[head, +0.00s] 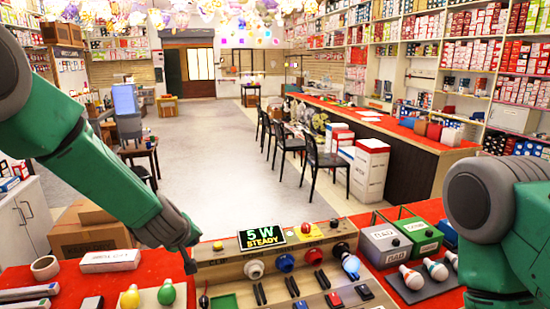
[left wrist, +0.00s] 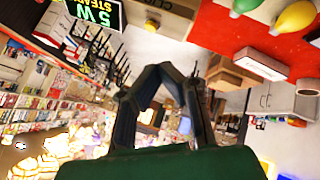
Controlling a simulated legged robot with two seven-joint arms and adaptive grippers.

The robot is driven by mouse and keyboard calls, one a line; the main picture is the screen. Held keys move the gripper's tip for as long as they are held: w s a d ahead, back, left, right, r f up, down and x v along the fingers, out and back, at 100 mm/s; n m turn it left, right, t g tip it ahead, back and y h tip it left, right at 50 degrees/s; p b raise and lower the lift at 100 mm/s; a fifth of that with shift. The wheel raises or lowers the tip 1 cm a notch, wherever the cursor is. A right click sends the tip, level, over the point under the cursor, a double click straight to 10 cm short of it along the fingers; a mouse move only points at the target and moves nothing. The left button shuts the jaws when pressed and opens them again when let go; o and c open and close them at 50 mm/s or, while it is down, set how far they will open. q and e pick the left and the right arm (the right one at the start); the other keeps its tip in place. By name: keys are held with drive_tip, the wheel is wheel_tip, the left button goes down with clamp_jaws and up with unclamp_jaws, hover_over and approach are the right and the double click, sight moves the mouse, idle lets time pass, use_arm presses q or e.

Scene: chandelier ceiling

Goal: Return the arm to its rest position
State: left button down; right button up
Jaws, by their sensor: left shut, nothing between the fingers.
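My left arm comes in from the left in the head view and slants down to the right. Its gripper (head: 189,258) is at the left end of the wooden test board, over the red table. The gripper also shows in the left wrist view (left wrist: 181,80), with its dark fingers shut and nothing between them. My right arm shows only as green and grey links at the right edge of the head view. Its gripper is out of sight.
The test board (head: 220,270) bears sockets, switches and a "5 W STEADY" sign (head: 262,236). The floor beyond is open.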

use_arm(q)
drive_tip(key=s+a+f+m+g+y, duration=0.1)
drive_tip(key=s+a+f+m+g, duration=0.15)
drive_tip(key=s+f, duration=0.8)
drive_tip(key=s+a+f+m+g, duration=0.2)
drive_tip(key=s+a+f, duration=0.2)
drive_tip(key=s+f, duration=0.65)
drive_tip(key=s+a+f+m+g+h+b, duration=0.1)
drive_tip(key=s+m+g, duration=0.1)
drive_tip(key=s, duration=1.1)
drive_tip(key=s+a+f+m+g, duration=0.1)
drive_tip(key=s+f+g, duration=0.1)
drive_tip(key=s, duration=1.1)
wheel_tip(320, 180, down, 17)
drive_tip(key=w+d+m+b, duration=0.1)
drive_tip(key=w+b, duration=0.1)
drive_tip(key=b, duration=1.5)
drive_tip(key=shift+w+b, duration=0.35)
drive_tip(key=shift+b, duration=0.05)
use_arm(e)
wheel_tip(320, 180, down, 19)
drive_tip(key=shift+w, duration=0.25)
